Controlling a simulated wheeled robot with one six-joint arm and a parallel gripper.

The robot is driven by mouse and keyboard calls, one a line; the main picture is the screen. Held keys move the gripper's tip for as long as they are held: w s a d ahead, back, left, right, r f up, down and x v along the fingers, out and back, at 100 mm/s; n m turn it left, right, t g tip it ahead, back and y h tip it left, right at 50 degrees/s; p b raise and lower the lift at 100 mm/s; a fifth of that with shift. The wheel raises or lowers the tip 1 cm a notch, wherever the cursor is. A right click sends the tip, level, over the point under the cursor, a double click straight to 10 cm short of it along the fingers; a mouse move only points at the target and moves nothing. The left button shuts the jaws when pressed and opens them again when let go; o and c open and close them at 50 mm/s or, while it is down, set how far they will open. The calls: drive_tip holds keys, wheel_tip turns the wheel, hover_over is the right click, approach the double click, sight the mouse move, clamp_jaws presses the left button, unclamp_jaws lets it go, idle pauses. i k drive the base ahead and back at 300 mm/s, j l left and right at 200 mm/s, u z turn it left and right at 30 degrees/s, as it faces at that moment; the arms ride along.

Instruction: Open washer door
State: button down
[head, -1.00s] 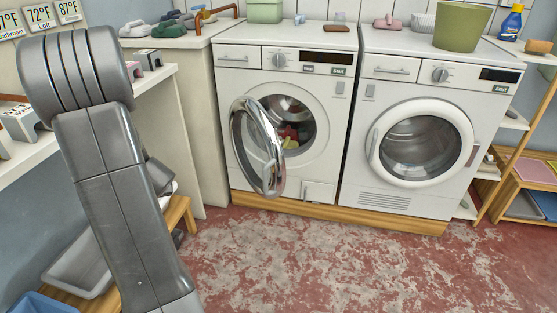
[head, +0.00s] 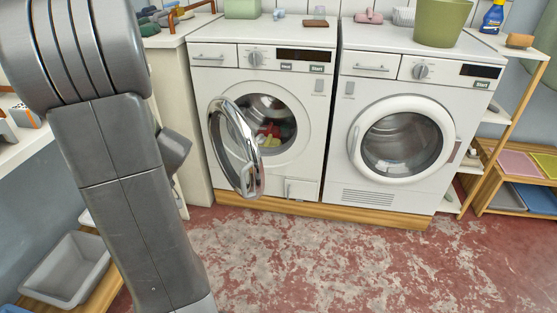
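The washer (head: 306,100) is the left of two white machines in the head view. Its round chrome-rimmed door (head: 236,147) stands ajar, swung out toward me on its left side. Behind it the drum opening (head: 268,127) shows red and yellow laundry inside. My grey arm fills the left of the view. My gripper is not visible, and nothing is seen touching the door.
A second machine (head: 348,135) with a shut round door stands right of the washer. A wooden shelf with trays (head: 525,165) is at far right. A grey bin (head: 67,270) is at lower left. The red-grey floor before the machines is clear.

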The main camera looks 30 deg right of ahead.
sight(219, 106)
drive_tip(key=l+z, duration=0.15)
drive_tip(key=l, duration=0.2)
drive_tip(key=i+l+z, duration=0.2)
drive_tip(key=l, duration=0.15)
drive_tip(key=i+l+z, duration=0.15)
drive_tip(key=l, duration=0.2)
drive_tip(key=l+z, duration=0.15)
drive_tip(key=l, duration=0.2)
drive_tip(key=i, duration=0.05)
